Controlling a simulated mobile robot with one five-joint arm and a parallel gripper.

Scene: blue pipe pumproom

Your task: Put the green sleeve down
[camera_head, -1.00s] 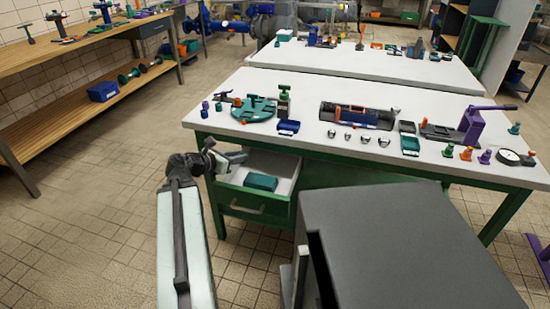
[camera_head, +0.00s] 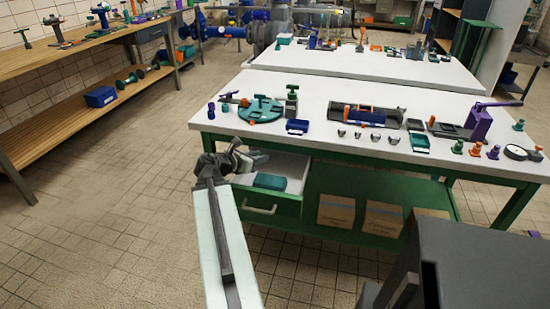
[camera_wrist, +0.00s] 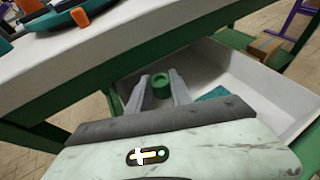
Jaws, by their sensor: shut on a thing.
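The green sleeve (camera_wrist: 161,86) is a small ring-shaped piece between the two fingers of my gripper (camera_wrist: 160,90) in the wrist view. My gripper is shut on it and holds it at the near-left part of the open drawer (camera_wrist: 235,70), close to the workbench edge. In the head view my gripper (camera_head: 236,156) is at the left side of the drawer (camera_head: 298,166), just below the tabletop. The sleeve cannot be made out there. A flat teal block (camera_head: 270,181) lies in the drawer; part of it shows at the right in the wrist view (camera_wrist: 213,93).
The white tabletop (camera_head: 345,170) overhangs the drawer. On it are a teal round fixture (camera_head: 260,108), a blue tray (camera_head: 297,126) and several small parts. Cardboard boxes (camera_head: 336,212) stand on the green shelf below. Open tiled floor lies to the left.

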